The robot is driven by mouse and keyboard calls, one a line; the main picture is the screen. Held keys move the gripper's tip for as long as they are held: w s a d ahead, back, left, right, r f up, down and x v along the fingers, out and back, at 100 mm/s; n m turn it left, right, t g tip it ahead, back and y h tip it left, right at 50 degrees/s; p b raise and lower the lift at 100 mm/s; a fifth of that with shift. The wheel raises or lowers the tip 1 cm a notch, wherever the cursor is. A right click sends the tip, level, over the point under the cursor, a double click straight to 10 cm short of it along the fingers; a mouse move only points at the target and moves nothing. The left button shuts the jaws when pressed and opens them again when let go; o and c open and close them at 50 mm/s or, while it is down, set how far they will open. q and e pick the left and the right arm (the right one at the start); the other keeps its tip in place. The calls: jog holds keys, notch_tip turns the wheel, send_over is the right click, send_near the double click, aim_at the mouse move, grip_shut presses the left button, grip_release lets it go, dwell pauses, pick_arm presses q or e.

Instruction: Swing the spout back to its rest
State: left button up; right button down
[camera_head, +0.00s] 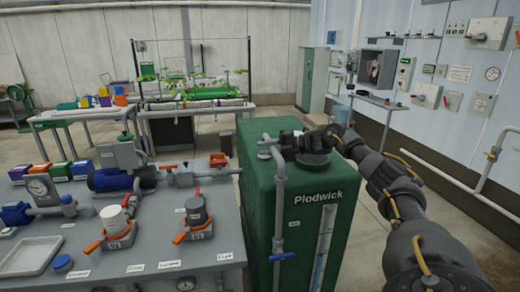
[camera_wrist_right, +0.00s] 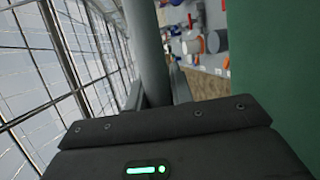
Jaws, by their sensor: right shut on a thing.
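A grey pipe (camera_head: 279,205), which looks like the spout, stands at the left front corner of the green Plodwick tank (camera_head: 325,225). It bends near the tank's top and has a blue valve handle (camera_head: 282,256) low down. My right gripper (camera_head: 279,146) is shut on the pipe's upper part, level with the tank top. In the right wrist view the grey pipe (camera_wrist_right: 148,45) runs between the two fingers, with the green tank side (camera_wrist_right: 278,70) at the right. The gripper hides part of the pipe's upper end. My left gripper is not in view.
The grey bench (camera_head: 230,225) left of the tank carries a blue pump (camera_head: 110,179), orange-handled valves and a white tray (camera_head: 30,256). A dark lid (camera_head: 313,158) sits on the tank top close to my right gripper. Wall panels and a white pipe (camera_head: 465,185) are at the right.

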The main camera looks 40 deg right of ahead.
jog(key=shift+a+f, duration=0.1)
jog(key=shift+a, duration=0.05)
jog(key=c, duration=1.2)
grip_release()
jog(key=shift+w+a, duration=0.1)
jog(key=shift+w, duration=0.05)
jog(key=shift+c, duration=0.2)
jog(key=shift+s+d, duration=0.45)
jog(key=shift+d, duration=0.05)
jog(key=b+v, duration=0.2)
jog(key=v, duration=0.7)
jog(key=shift+s+r+b, duration=0.25)
jog(key=shift+b, duration=0.1)
jog(key=shift+w, duration=0.1)
